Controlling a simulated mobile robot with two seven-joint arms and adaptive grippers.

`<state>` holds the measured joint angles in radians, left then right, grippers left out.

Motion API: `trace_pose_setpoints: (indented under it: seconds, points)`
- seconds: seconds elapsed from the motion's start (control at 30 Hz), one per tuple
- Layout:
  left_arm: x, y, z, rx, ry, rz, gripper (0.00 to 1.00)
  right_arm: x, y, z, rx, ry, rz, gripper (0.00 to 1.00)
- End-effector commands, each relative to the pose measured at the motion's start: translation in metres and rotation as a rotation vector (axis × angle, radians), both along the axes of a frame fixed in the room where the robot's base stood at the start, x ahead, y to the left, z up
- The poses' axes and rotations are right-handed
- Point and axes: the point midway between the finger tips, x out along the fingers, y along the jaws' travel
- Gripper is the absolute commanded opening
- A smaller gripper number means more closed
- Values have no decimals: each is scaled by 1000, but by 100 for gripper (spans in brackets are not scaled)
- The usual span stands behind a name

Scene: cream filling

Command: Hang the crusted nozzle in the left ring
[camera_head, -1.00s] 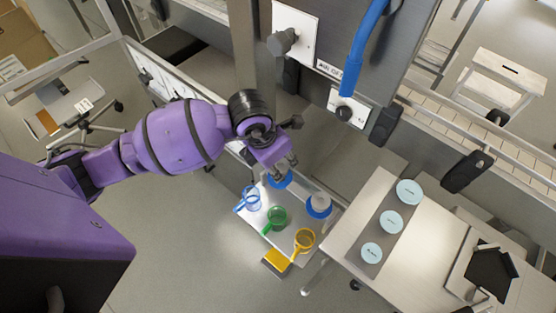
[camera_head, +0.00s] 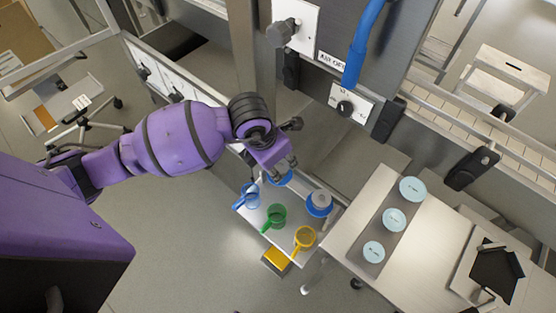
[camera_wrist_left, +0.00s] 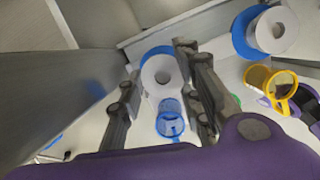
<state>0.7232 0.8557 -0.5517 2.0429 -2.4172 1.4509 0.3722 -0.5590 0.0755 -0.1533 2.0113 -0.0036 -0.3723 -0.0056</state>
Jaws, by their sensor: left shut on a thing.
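The white nozzle (camera_wrist_left: 160,77), a round piece with a hole in its middle, sits between the two fingers of my left gripper (camera_wrist_left: 162,82) in the left wrist view. My left gripper (camera_head: 284,168) is shut on it, above the left blue ring (camera_head: 281,181) at the back of the small white table. The left ring's blue rim (camera_wrist_left: 157,51) shows just behind the nozzle; I cannot tell whether they touch. Any crust on the nozzle is too small to make out. The right blue ring (camera_head: 320,211) holds another pale round piece (camera_head: 320,199). My right gripper is not in view.
A blue jug (camera_head: 250,198), a green jug (camera_head: 275,214) and a yellow jug (camera_head: 304,238) stand in front of the rings. A bench with several pale blue discs (camera_head: 393,219) is at the right. A machine with a blue hose (camera_head: 357,55) stands behind.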

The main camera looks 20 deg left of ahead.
Motion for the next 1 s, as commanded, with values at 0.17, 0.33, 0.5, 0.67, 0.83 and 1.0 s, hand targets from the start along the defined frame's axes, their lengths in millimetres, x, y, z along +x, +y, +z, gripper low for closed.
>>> trace_pose_setpoints:
  seconds: [0.17, 0.33, 0.5, 0.67, 0.83, 1.0]
  points:
    - [0, 0, -4, -1, -1, 0, 0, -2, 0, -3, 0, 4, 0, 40]
    - [0, 0, -4, -1, -1, 0, 0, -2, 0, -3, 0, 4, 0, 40]
    - [0, 0, -4, 0, -1, 0, 33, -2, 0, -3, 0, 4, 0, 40]
    - [0, 0, -4, -1, -1, 0, 54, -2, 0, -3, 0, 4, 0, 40]
    - [0, 0, -4, 0, 0, 0, 54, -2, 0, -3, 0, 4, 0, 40]
    - [0, 0, -4, 1, 1, 0, 68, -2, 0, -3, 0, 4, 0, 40]
